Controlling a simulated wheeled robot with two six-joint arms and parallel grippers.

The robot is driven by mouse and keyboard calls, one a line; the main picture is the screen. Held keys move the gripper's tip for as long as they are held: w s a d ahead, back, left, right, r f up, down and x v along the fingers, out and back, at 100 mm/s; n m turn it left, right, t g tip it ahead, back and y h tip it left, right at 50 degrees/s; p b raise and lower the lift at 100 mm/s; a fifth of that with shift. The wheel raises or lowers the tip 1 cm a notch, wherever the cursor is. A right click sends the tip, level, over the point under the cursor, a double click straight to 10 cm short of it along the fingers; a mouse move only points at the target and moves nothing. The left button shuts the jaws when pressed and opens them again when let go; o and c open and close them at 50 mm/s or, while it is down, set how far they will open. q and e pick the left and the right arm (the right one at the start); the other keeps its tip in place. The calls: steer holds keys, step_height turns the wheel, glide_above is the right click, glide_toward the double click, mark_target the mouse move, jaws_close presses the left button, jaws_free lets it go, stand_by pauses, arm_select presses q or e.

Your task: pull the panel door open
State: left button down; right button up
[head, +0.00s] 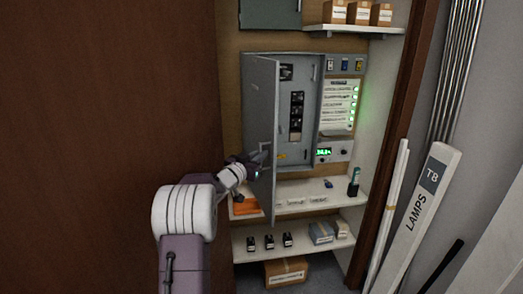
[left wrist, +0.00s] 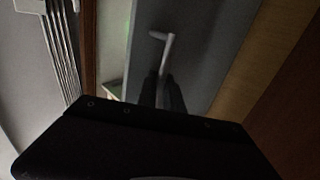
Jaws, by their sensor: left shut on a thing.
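The grey panel door (head: 262,105) is swung partly open on the left side of its cabinet, and the breakers (head: 296,110) inside show. My left gripper (head: 260,160) is at the door's lower part, by its free edge. In the left wrist view the grey door face (left wrist: 215,45) fills the upper middle, with a pale bent handle (left wrist: 166,48) on it. The dark fingers of my left gripper (left wrist: 162,90) are shut on the lower end of the handle. The exact contact is dark and partly hidden. My right gripper is out of view.
A shelf (head: 300,188) below the cabinet holds an orange item (head: 246,206) and small parts; a lower shelf (head: 262,256) holds black blocks and boxes. A brown wall (head: 110,100) stands close on the left. A lamp carton (head: 420,200) and tubes lean at the right.

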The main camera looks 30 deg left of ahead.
arm_select(q)
steer(key=shift+s+a+r, duration=0.15)
steer(key=shift+a+r, duration=0.05)
steer(key=shift+r, duration=0.05)
steer(key=c, duration=1.5)
jaws_free()
steer(key=shift+f, duration=0.1)
